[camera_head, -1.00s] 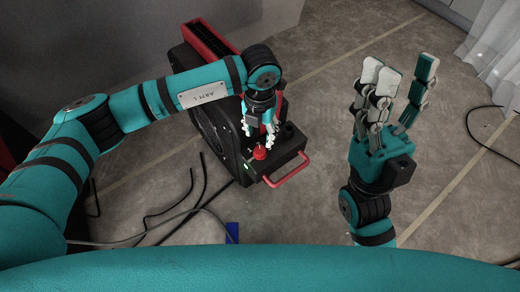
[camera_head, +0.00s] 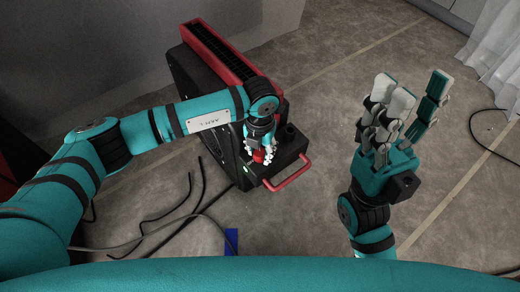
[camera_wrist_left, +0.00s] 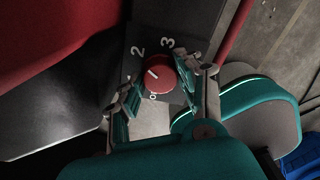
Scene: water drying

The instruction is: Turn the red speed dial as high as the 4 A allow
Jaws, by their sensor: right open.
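The red speed dial (camera_wrist_left: 162,73) sits on the dark panel of the black and red machine (camera_head: 210,110). Marks 2, 3 and 0 show around it in the left wrist view, and its white pointer line faces left. My left gripper (camera_wrist_left: 157,78) is open around the dial, one finger on each side; the left finger stands slightly apart, and contact on the right is unclear. In the head view the left gripper (camera_head: 260,157) partly covers the dial. My right gripper (camera_head: 408,100) is open and empty, fingers up, right of the machine. No current readout is legible.
A red handle (camera_head: 288,175) sticks out from the machine's front. Dark cables (camera_head: 175,212) lie on the floor at left, with a blue item (camera_head: 231,240) nearby. Another cable (camera_head: 485,145) and a curtain (camera_head: 495,55) are at right. The floor between machine and right arm is clear.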

